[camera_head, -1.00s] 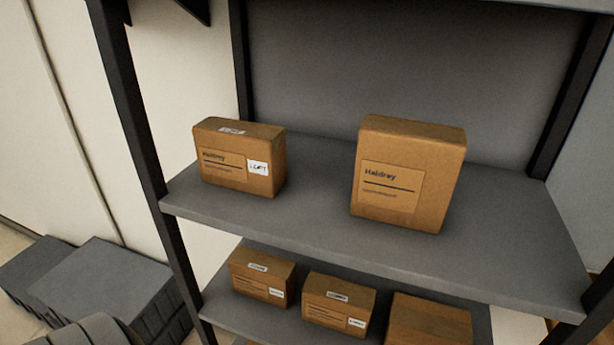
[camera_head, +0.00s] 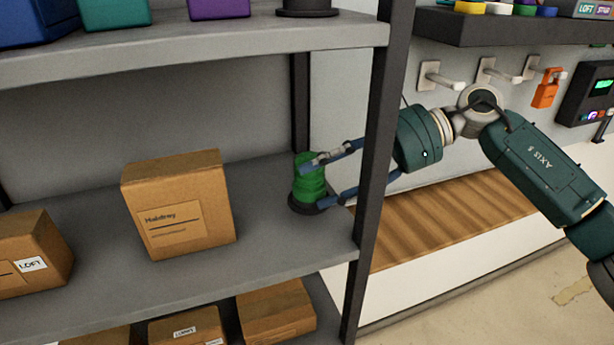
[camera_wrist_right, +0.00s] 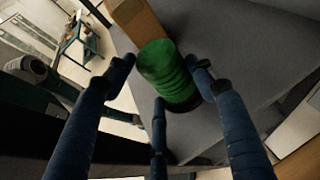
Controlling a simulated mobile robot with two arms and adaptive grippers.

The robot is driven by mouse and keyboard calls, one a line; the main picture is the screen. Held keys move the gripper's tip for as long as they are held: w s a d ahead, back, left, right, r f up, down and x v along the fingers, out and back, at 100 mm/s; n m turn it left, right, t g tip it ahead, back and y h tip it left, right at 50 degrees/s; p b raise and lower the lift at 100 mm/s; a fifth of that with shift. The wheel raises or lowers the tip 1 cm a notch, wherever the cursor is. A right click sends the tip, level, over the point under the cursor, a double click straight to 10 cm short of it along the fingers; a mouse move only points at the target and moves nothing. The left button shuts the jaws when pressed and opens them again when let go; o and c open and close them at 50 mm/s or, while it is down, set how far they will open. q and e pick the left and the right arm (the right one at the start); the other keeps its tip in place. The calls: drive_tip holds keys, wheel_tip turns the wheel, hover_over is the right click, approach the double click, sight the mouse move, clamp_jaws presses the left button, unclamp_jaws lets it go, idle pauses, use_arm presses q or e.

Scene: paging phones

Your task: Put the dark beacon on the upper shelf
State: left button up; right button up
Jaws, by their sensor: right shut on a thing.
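A ribbed green beacon with a dark round base (camera_head: 308,182) is upright at the right end of the shelf with the cardboard boxes (camera_head: 330,235). Its dome does not look lit. I cannot tell whether its base touches the shelf. My right gripper (camera_head: 314,184) reaches in from the right past the shelf post and is shut on the beacon. In the right wrist view the fingers (camera_wrist_right: 165,85) are around the green body (camera_wrist_right: 163,68). The upper shelf (camera_head: 190,52) is above. A dark round base (camera_head: 307,12) stands at its right end, its top cut off. My left gripper is not in view.
A tall cardboard box (camera_head: 178,205) stands left of the beacon, with a smaller box (camera_head: 32,255) further left. The dark post (camera_head: 375,150) is close to my right gripper. Blue, teal and purple boxes (camera_head: 218,8) fill part of the upper shelf. More boxes sit below.

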sight(295, 200)
drive_tip(key=shift+s+a+r+p, duration=0.1)
drive_tip(key=shift+a+p, duration=0.1)
drive_tip(key=shift+a, duration=0.4)
drive_tip(key=shift+a+r+p, duration=0.1)
drive_tip(key=shift+a+p, duration=0.05)
drive_tip(key=shift+a, duration=0.45)
drive_tip(key=shift+a+f, duration=0.15)
drive_tip(key=shift+a, duration=0.05)
wheel_tip(295, 200, down, 3)
drive_tip(key=p, duration=0.2)
drive_tip(key=shift+d+p, duration=0.1)
drive_tip(key=shift+p, duration=0.2)
drive_tip(key=shift+f, duration=0.2)
drive_tip(key=shift+f, duration=0.1)
drive_tip(key=shift+f+b, duration=0.1)
drive_tip(key=shift+b, duration=0.25)
drive_tip(key=o, duration=1.6)
